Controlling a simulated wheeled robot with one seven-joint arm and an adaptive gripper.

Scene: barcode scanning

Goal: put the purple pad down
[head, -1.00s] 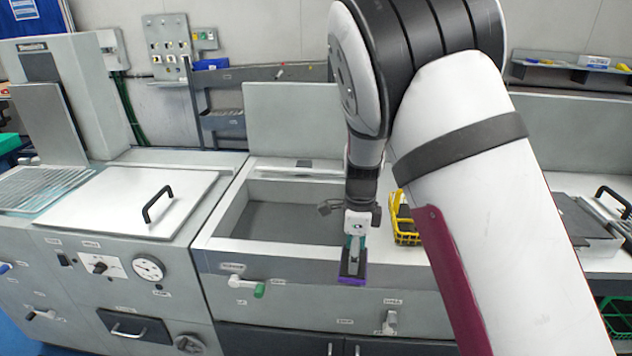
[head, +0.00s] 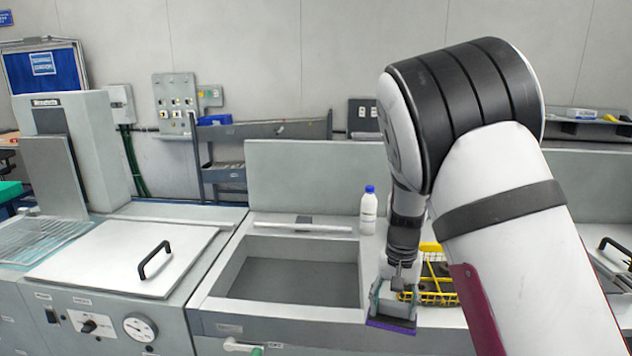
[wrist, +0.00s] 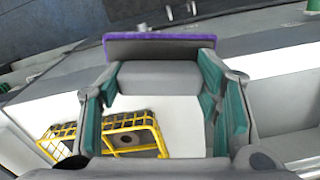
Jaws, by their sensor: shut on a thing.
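The purple pad (head: 391,325) is a grey block with a purple sole. My gripper (head: 397,293) is shut on it, beside the sink basin's right front corner and in front of a yellow wire basket. In the wrist view the pad (wrist: 160,45) spans the top middle, with its purple edge at the far side. My gripper's teal-lined fingers (wrist: 160,82) hold the grey block from both sides. I cannot tell whether the sole touches the counter; the pad is near its front edge.
The yellow basket (head: 440,292) stands close behind the pad and also shows in the wrist view (wrist: 128,122). A white bottle with a blue cap (head: 368,212) stands behind. The open basin (head: 288,278) lies left. A white lid with a black handle (head: 125,258) is farther left.

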